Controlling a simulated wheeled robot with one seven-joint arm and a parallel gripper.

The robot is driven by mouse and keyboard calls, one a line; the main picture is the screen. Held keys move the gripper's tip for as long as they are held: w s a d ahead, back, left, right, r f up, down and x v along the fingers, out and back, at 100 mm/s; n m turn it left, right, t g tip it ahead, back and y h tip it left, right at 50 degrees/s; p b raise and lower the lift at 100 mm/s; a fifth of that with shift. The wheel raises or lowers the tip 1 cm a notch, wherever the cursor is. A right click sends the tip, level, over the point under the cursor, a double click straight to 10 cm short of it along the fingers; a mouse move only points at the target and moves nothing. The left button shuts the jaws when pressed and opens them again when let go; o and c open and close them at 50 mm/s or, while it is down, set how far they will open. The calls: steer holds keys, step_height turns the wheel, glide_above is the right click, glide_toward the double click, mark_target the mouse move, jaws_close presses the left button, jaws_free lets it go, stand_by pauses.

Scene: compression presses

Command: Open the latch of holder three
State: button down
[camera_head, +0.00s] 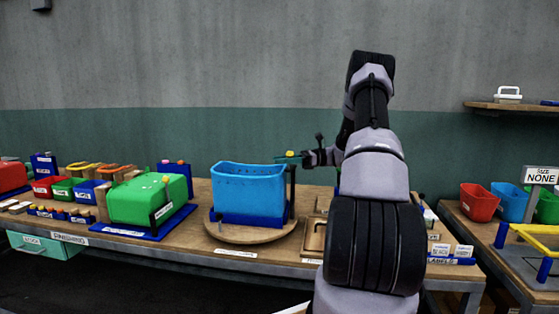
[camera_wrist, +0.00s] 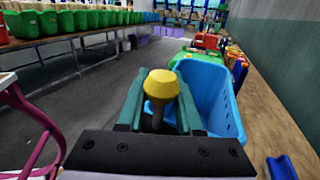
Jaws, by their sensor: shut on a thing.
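A blue bin (camera_head: 248,190) sits in a dark blue holder base (camera_head: 240,218) on a round wooden board. A dark upright latch lever (camera_head: 291,185) stands at the bin's right side. Its yellow knob (camera_head: 290,154) shows at the top. My gripper (camera_head: 288,158) is at that knob, above the bin's right rim. In the wrist view the green fingers are shut around the yellow knob (camera_wrist: 161,85), and the blue bin (camera_wrist: 210,95) lies just beyond to the right. Part of the lever below the knob is hidden by the fingers. I cannot read a number on the holder.
A wooden frame (camera_head: 313,238) lies right of the blue bin. My arm hides part of the bench. A second table (camera_head: 470,228) stands at right.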

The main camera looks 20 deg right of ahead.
steer(key=shift+s+d+r+n+g, duration=0.15)
steer(key=shift+s+n+g, duration=0.15)
steer(key=shift+n+g, duration=0.55)
steer(key=shift+s+d+n+g, duration=0.15)
steer(key=shift+s+n+g, duration=0.3)
steer(key=shift+g, duration=0.7)
steer(key=shift+w+g, duration=0.1)
steer(key=shift+g, duration=0.2)
steer(key=c, duration=0.9)
jaws_free()
steer(key=d, duration=1)
steer(key=shift+w+d, duration=0.15)
steer(key=shift+d, duration=0.25)
